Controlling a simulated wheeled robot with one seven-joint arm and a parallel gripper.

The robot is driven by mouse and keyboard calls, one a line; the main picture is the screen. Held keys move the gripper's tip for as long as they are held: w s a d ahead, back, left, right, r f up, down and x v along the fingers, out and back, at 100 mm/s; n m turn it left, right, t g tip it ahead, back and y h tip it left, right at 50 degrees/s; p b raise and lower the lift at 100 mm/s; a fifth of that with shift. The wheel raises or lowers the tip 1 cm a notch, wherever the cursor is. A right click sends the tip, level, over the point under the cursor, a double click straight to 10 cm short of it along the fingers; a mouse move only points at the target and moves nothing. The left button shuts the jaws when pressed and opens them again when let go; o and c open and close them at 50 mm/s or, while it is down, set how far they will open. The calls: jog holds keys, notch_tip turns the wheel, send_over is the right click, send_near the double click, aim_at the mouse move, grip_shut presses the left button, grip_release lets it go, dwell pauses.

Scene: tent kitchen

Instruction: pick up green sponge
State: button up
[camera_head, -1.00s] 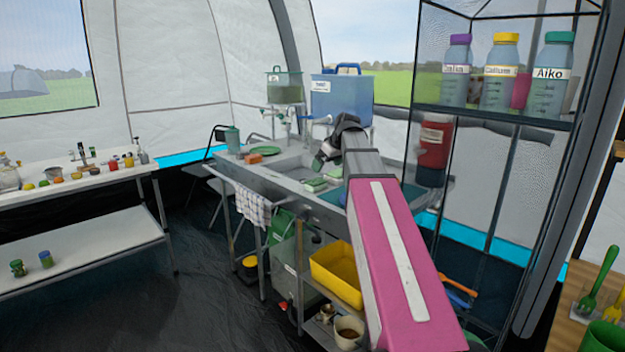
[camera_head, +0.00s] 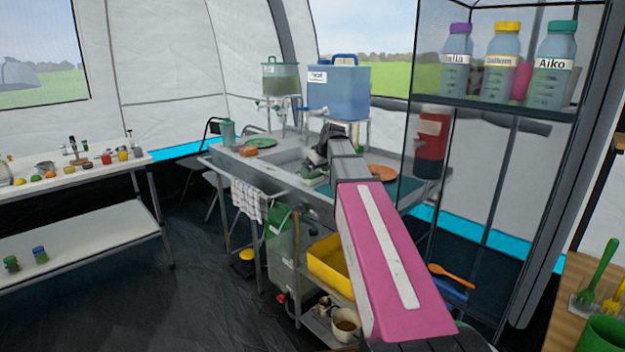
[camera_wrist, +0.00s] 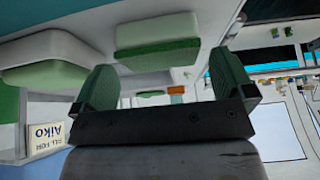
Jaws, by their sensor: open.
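My gripper (camera_wrist: 166,78) is open in the wrist view, with its two green-padded fingers apart and nothing held between them. That view is upside down. A sponge (camera_wrist: 157,36), pale with a dark green face, lies beyond the fingertips, roughly in line with the gap. A second, larger-looking pale and green sponge (camera_wrist: 44,76) is at the left, outside the left finger. In the head view, my gripper (camera_head: 320,150) is over the sink counter, partly hidden by my arm. A green sponge (camera_head: 312,172) shows just below it; its contact with the gripper cannot be told.
A blue water container (camera_head: 338,92) stands behind. A glass-sided shelf (camera_head: 490,112) with bottles is close on the right.

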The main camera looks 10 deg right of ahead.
jog(key=x, duration=0.2)
jog(key=shift+w+a+f, duration=0.1)
jog(key=shift+w+f, duration=0.1)
jog(key=shift+f, duration=0.1)
jog(key=c, duration=0.9)
jog(key=shift+o, duration=0.2)
jog(key=shift+r, duration=0.85)
notch_tip(320, 180, up, 3)
jog(key=shift+f, duration=0.2)
jog(key=s+a+r, duration=0.1)
jog(key=a+r, duration=0.1)
jog(key=a, duration=0.1)
jog(key=s+a+r, duration=0.2)
jog(key=a, duration=0.2)
jog(key=s+a+r, duration=0.2)
jog(key=a, duration=0.1)
jog(key=shift+s+a+r, duration=0.15)
jog(key=shift+s+r, duration=0.1)
jog(key=shift+r, duration=0.15)
jog(key=shift+o, duration=0.5)
